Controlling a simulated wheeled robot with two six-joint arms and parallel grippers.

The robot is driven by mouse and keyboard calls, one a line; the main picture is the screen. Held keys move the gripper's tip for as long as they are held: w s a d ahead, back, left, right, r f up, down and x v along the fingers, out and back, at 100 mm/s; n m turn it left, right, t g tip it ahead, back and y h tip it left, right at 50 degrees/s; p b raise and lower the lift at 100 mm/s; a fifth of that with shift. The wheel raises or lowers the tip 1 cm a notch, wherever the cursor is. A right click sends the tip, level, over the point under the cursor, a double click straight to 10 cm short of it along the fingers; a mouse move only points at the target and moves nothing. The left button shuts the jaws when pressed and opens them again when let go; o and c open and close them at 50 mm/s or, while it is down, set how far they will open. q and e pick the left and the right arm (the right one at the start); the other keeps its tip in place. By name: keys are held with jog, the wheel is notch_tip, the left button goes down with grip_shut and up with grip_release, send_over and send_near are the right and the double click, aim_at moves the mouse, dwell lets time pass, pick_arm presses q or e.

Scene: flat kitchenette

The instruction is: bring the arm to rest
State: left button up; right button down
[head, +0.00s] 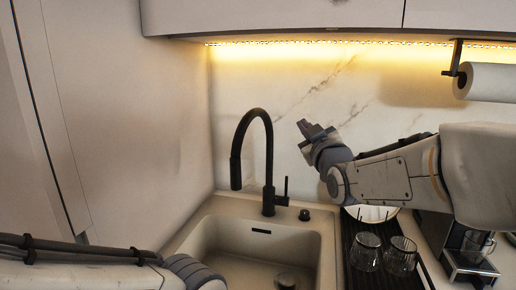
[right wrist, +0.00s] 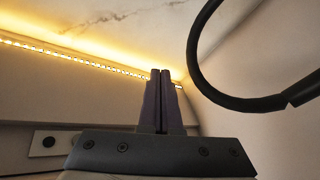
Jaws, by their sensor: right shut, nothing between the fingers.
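My right gripper (head: 311,131) is raised in front of the marble backsplash, to the right of the black faucet, and points up and to the left. In the right wrist view its two dark fingers (right wrist: 160,80) are together with nothing between them. My right arm comes in from the right, above the drying rack. My left arm crosses the lower left corner of the head view. The left gripper is outside the head view.
The black faucet (head: 268,160) arches over the beige sink (head: 210,241). Its curve is close in the right wrist view (right wrist: 197,65). Glasses (head: 366,252) stand on the dark rack (head: 356,280). A coffee machine (head: 462,262) and paper roll (head: 490,82) are at right. Cabinets (head: 270,15) hang above.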

jog(key=s+a+f+g+y+p, duration=0.1)
jog(key=s+a+f+g, duration=0.4)
jog(key=s+f, duration=0.3)
jog(key=s+a+f+g, duration=0.5)
jog(key=s+f+g, duration=0.15)
jog(key=f, duration=0.45)
jog(key=s+d+f+g+h, duration=0.1)
jog(key=s+f+g, duration=0.1)
jog(key=s, duration=0.5)
jog(key=s+f+g+h, duration=0.1)
jog(key=s+f+g, duration=0.2)
jog(key=s, duration=0.5)
jog(key=s+d+f+g+p, duration=0.1)
jog(key=s+f+g, duration=0.2)
jog(key=s, duration=0.5)
jog(key=shift+d+f+h, duration=0.3)
jog(key=shift+f+h, duration=0.05)
jog(key=shift+h, duration=0.05)
jog(key=shift+d, duration=0.1)
